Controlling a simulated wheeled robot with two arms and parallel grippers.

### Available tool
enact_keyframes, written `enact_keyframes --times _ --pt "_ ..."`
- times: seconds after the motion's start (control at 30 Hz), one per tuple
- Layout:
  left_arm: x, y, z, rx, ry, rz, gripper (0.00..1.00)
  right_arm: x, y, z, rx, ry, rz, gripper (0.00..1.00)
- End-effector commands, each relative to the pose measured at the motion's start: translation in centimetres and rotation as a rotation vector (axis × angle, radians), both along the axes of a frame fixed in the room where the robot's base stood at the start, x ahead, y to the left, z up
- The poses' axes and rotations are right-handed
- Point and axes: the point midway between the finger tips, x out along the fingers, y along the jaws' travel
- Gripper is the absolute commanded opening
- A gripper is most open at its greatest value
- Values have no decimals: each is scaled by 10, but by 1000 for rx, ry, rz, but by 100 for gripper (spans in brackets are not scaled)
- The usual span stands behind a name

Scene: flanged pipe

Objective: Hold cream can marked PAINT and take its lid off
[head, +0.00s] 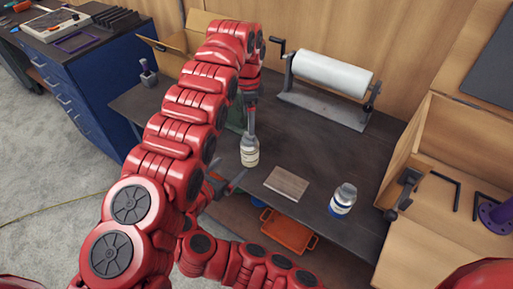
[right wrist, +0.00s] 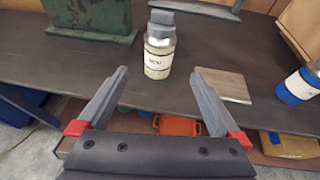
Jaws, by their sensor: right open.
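The cream can (head: 249,156) stands upright near the front edge of the dark workbench, with a dark-lettered label in the right wrist view (right wrist: 158,62). Its top is grey. My left gripper (head: 251,122) comes down from above onto the can's top; its fingers are mostly hidden by my arm, so whether they grip the lid is unclear. A grey block shows on the can's top in the right wrist view. My right gripper (head: 228,186) is open and empty in front of the can, its two fingers (right wrist: 158,100) pointing towards it, not touching it.
A wooden block (head: 287,184) lies right of the can, then a blue-and-white can (head: 343,200). A white roll on a stand (head: 328,78) is behind. An open wooden box (head: 430,150) stands at the right. An orange tray (head: 288,232) is below the bench top.

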Motion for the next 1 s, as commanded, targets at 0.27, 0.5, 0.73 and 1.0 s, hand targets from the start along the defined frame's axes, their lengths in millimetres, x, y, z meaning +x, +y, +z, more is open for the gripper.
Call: enact_keyframes --times 0.27,0.5,0.73,1.0 --pt "-1 0 -1 1 2 0 92 35 -22 -17 -1 2 -8 100" --pt "0 0 -1 0 0 1 92 76 -45 -37 -2 4 -7 100" --pt "0 0 -1 0 0 1 92 105 -59 -50 1 2 -4 100" --pt "0 0 -1 0 -1 1 92 129 -73 -60 3 -2 -8 100"
